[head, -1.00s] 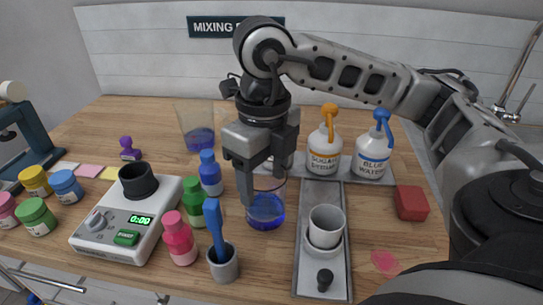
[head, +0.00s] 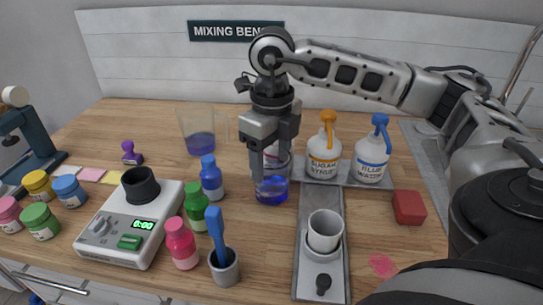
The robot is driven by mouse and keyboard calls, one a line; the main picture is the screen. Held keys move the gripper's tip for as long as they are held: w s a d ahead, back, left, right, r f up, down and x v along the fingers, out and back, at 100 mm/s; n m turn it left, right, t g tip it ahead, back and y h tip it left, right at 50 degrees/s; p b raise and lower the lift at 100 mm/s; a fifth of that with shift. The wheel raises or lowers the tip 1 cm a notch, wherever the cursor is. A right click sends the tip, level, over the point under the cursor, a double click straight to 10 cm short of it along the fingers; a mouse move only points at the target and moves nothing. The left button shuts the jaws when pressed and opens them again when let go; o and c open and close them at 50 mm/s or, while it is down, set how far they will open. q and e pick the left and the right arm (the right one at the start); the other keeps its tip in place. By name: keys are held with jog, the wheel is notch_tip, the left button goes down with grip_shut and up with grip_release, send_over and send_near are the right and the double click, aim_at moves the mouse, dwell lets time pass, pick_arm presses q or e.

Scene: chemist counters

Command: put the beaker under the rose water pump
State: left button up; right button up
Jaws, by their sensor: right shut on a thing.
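My right gripper (head: 271,171) is shut on a clear beaker (head: 272,191) with dark blue liquid, upright at the middle of the counter. I cannot tell whether its base touches the counter. The gripper hides much of a bottle (head: 271,154) directly behind the beaker; its label and pump head do not show, so I cannot confirm it is the rose water pump. The sugar syrup bottle (head: 323,160) with an orange pump and the blue water bottle (head: 371,159) with a blue pump stand to its right. My left gripper is not in view.
A larger beaker (head: 199,130) stands behind left. A blue bottle (head: 211,178), green bottle (head: 196,208) and scale (head: 128,232) are left of the held beaker. A red block (head: 408,207) is farther right.

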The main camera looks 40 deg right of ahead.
jog(key=shift+f, duration=0.2)
jog(key=shift+f, duration=0.1)
